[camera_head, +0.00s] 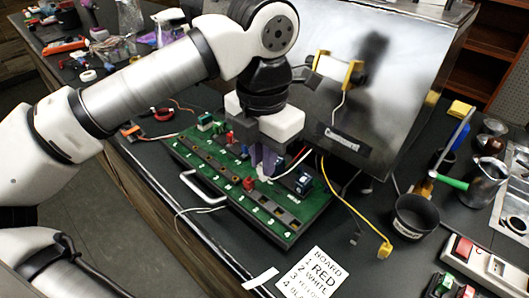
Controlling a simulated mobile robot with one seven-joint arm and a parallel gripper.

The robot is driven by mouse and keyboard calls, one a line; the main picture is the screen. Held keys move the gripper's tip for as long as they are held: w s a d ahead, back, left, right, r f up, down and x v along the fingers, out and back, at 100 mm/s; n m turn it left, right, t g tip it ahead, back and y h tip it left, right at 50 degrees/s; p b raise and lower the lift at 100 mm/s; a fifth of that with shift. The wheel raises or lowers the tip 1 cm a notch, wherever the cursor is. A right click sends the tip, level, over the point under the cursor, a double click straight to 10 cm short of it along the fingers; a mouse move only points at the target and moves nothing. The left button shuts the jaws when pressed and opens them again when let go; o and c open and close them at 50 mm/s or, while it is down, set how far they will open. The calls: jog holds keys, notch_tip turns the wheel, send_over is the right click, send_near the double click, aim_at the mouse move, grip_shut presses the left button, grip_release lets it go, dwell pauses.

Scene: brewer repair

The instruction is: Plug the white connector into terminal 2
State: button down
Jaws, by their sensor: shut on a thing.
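My gripper (263,170) points down over the green circuit board (290,232) in the middle of the picture. It is shut on what looks like the white connector (264,179), of which only a small part shows between and below the fingers. A white cable runs off to the right of the fingers beside a red one. The board has a dark strip of numbered terminals along its front edge; the numbers are too small to read surely. A small red plug (249,184) sits left of my gripper. I cannot tell whether the white connector touches the board.
A metal panel (400,70) rises behind. A yellow plug (385,250) on its cable and a dark cup (415,215) lie right. A printed sign (312,275) lists "1 RED, 2 WHITE". A handle (203,188) edges the board.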

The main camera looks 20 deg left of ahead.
aim_at(263, 179)
jog(key=shift+f+b, duration=1.35)
jog(key=shift+f, duration=1.4)
jog(key=shift+f+b, duration=0.75)
jog(key=shift+b, duration=1.05)
dwell(0.5)
jog(key=c, duration=1.3)
grip_release()
jog(key=shift+c, duration=0.2)
notch_tip(263, 179, up, 14)
jog(key=p, duration=0.9)
jog(key=shift+f, duration=0.15)
